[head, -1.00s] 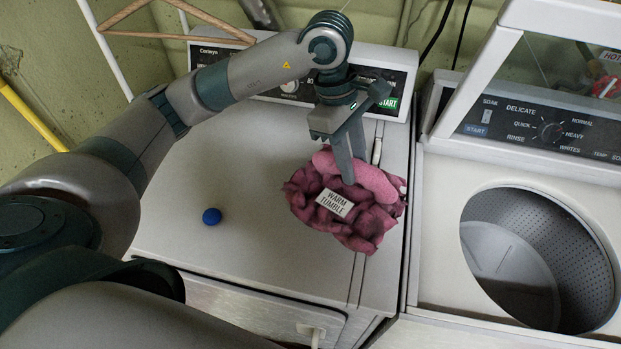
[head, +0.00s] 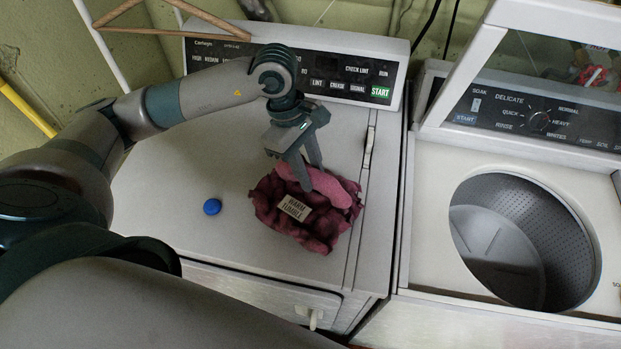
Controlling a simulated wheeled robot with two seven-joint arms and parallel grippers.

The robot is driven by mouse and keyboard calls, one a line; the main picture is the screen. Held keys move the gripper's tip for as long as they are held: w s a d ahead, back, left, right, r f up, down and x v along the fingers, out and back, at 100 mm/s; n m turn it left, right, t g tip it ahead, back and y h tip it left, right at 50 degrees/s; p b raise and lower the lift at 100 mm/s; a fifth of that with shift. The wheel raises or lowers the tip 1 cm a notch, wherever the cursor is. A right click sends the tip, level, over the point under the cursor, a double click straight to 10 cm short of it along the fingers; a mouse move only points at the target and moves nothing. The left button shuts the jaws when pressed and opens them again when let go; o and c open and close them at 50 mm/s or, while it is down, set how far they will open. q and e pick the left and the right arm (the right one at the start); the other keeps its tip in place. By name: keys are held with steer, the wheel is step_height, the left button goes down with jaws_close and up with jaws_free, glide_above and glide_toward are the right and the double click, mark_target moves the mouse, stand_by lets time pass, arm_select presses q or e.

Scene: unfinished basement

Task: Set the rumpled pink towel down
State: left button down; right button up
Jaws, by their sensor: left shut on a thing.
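The rumpled pink towel (head: 322,232) is a dark pink heap with a lighter pink fold (head: 330,190) on top and a white "WARM TUMBLE" tag (head: 293,208). It is at the right part of the dryer top (head: 190,165) in the head view. My left gripper (head: 306,184) comes down from above and is shut on the towel at its back side. I cannot tell whether the towel's underside touches the dryer top. My right gripper is not in view.
A small blue round object (head: 212,207) lies on the dryer top left of the towel. The dryer's control panel (head: 345,85) stands behind. At right is a washer with its lid up and open drum (head: 520,240).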

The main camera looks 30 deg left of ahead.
arm_select(q)
step_height(320, 180, down, 2)
steer(key=shift+s+f+p, duration=0.1)
steer(key=shift+f+p, duration=0.1)
steer(key=shift+p, duration=0.8)
steer(key=shift+f, duration=0.55)
steer(key=shift+f, duration=0.15)
steer(key=c, duration=1.4)
jaws_free()
steer(key=shift+r, duration=0.2)
